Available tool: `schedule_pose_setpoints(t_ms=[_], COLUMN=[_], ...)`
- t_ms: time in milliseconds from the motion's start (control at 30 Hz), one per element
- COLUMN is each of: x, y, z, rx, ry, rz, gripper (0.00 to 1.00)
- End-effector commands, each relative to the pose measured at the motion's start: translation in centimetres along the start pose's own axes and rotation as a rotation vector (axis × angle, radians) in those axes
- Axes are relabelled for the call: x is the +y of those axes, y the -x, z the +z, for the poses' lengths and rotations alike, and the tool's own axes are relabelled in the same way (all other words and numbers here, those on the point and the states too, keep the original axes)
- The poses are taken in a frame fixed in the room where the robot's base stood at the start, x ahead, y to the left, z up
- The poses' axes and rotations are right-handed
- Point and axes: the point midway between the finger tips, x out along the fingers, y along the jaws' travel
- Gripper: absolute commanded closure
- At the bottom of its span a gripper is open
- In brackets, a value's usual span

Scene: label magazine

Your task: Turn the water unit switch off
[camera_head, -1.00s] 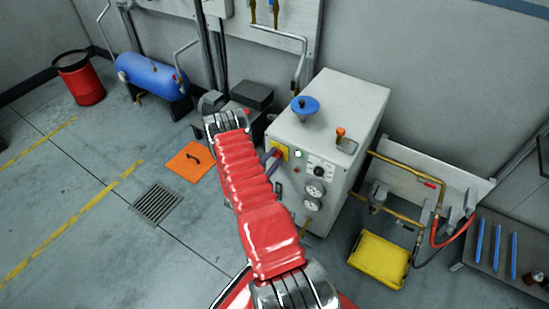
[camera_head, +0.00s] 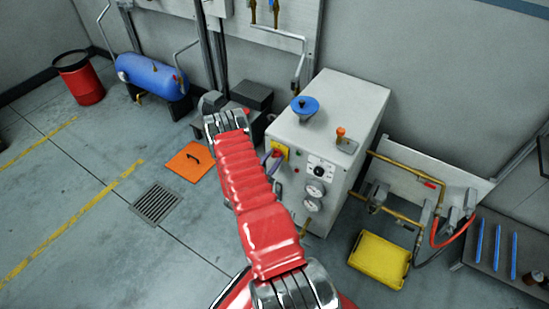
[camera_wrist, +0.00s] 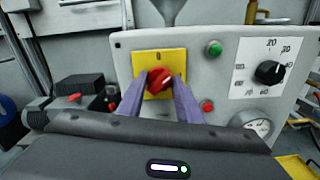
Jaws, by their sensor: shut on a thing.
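The water unit (camera_head: 345,105) is a light grey cabinet against the wall. Its switch is a red rotary knob (camera_wrist: 159,81) on a yellow plate (camera_wrist: 175,62), with a small dark mark at the plate's top edge. My gripper (camera_wrist: 160,86) has its two purple fingers on either side of the knob and is shut on it. The knob's grip looks tilted; its exact angle is hard to tell. In the head view, the yellow plate (camera_head: 281,150) shows beside my red arm, which hides part of the cabinet front; the knob is barely visible there.
A green button or lamp (camera_wrist: 214,48), a red one (camera_wrist: 207,106), a black dial (camera_wrist: 270,72) and a gauge (camera_wrist: 258,126) sit close right of the switch. Pipes and a yellow tray (camera_head: 379,261) stand to the right.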

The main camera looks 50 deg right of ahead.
Motion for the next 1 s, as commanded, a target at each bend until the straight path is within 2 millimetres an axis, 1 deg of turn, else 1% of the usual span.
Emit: schedule_pose_setpoints(t_ms=[600, 800, 1000], x=[0.11, 0.17, 0.23], y=[0.23, 0.24, 0.24], z=[-0.24, -0.27, -0.3], rx=[0.004, 0.003, 0.003], ry=[0.584, 0.74, 0.844], rz=[0.005, 0.006, 0.007], gripper=[0.9, 0.9, 0.9])
